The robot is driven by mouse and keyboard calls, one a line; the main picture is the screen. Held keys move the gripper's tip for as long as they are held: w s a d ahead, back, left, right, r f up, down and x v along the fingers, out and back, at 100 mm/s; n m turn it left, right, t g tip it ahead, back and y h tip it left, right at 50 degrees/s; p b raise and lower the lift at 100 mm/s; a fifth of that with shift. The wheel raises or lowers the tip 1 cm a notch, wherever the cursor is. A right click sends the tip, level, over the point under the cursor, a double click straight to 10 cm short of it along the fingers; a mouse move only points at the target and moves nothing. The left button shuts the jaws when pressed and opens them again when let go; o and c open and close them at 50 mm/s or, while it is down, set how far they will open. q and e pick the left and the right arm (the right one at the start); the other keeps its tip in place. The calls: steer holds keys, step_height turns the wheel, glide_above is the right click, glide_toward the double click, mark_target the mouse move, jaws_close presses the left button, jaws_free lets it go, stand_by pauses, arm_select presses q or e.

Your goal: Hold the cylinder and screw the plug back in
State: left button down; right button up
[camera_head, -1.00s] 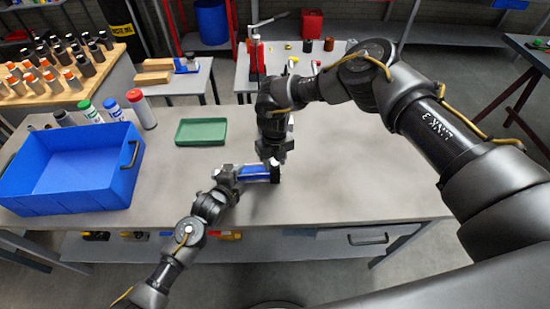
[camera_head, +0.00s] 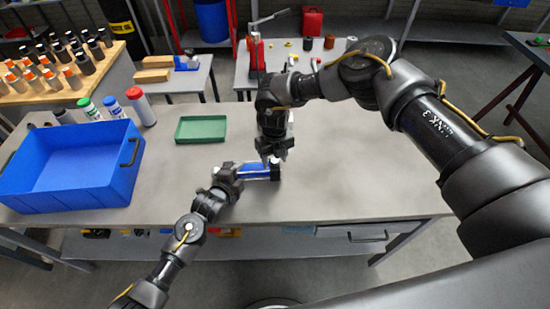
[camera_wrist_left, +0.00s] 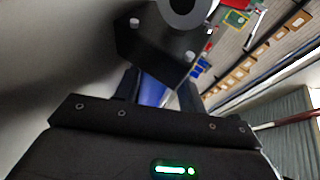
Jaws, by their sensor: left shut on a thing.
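The blue cylinder (camera_head: 254,172) lies roughly level just above or on the workbench, with a black block (camera_head: 275,172) at its right end. My left gripper (camera_head: 232,173) is shut on the cylinder from the left. In the left wrist view the blue body (camera_wrist_left: 153,90) shows between the fingers, with the black block (camera_wrist_left: 155,45) and a grey ring with a dark hole (camera_wrist_left: 182,8) beyond. My right gripper (camera_head: 273,155) points down just above the black block. A small pale piece (camera_head: 275,160) shows under its fingers; I cannot tell if it is the plug or is gripped.
A blue bin (camera_head: 70,190) stands at the left of the workbench, with several capped bottles (camera_head: 140,106) behind it. An empty green tray (camera_head: 201,129) lies behind the cylinder. The workbench's right side (camera_head: 350,160) is clear.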

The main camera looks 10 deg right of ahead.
step_height(320, 180, up, 12)
stand_by(0.6)
arm_select(q)
steer(key=c, duration=0.8)
jaws_free()
steer(key=shift+c, duration=0.2)
steer(key=shift+o, duration=0.4)
steer(key=shift+s+f, duration=0.2)
steer(key=shift+f, duration=0.05)
steer(key=shift+s+a+r, duration=0.15)
steer(key=shift+s+a, duration=0.1)
steer(key=shift+s, duration=0.15)
steer(key=v, duration=0.3)
steer(key=b+v, duration=0.1)
steer(key=v, duration=0.1)
steer(key=b+v, duration=0.1)
steer(key=v, duration=0.2)
steer(key=shift+s+a+r, duration=0.1)
steer(key=shift+a+r, duration=0.1)
steer(key=shift+r, duration=0.2)
steer(key=shift+s+a+r, duration=0.2)
steer(key=shift+s+r, duration=0.15)
steer(key=shift+s, duration=0.05)
arm_select(e)
steer(key=shift+f, duration=0.95)
